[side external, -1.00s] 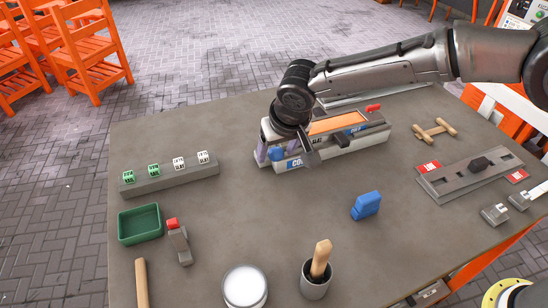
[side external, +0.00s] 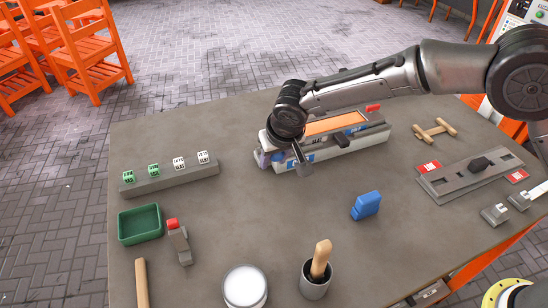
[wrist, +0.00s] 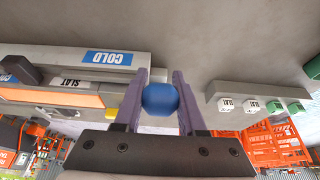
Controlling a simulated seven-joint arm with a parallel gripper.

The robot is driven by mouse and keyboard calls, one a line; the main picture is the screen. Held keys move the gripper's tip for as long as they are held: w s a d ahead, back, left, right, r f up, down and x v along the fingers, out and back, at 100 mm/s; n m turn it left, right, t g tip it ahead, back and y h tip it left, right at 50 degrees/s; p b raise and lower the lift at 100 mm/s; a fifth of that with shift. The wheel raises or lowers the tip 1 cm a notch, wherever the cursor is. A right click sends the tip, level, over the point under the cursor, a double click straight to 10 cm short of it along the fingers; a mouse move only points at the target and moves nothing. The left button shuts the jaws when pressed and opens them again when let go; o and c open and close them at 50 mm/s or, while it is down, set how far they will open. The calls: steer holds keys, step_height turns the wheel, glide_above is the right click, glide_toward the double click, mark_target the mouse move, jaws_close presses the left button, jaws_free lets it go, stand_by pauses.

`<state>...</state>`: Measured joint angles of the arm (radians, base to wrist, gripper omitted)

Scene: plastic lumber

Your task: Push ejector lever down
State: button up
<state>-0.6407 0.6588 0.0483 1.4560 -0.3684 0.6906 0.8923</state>
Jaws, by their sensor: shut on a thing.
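The blue ball knob (wrist: 160,99), which looks like the ejector lever's handle, sits between my gripper's purple fingers in the wrist view. My gripper (wrist: 160,95) is shut on it. In the side view my gripper (side external: 268,158) is low at the left end of the long grey moulding machine (side external: 350,148), close to its COLD label. The knob is mostly hidden there by the wrist and fingers. The lever's shaft is not visible behind the knob.
A grey rack (side external: 170,180) with green and white dice-like blocks stands to the left. A green tray (side external: 139,224), a red-tipped clamp (side external: 178,241) and a blue block (side external: 366,205) lie in front. Table between them is clear. A slider plate (side external: 470,173) is at right.

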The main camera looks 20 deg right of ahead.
jaws_close()
stand_by(0.8)
steer(key=shift+s+f, duration=0.25)
steer(key=shift+f, duration=0.15)
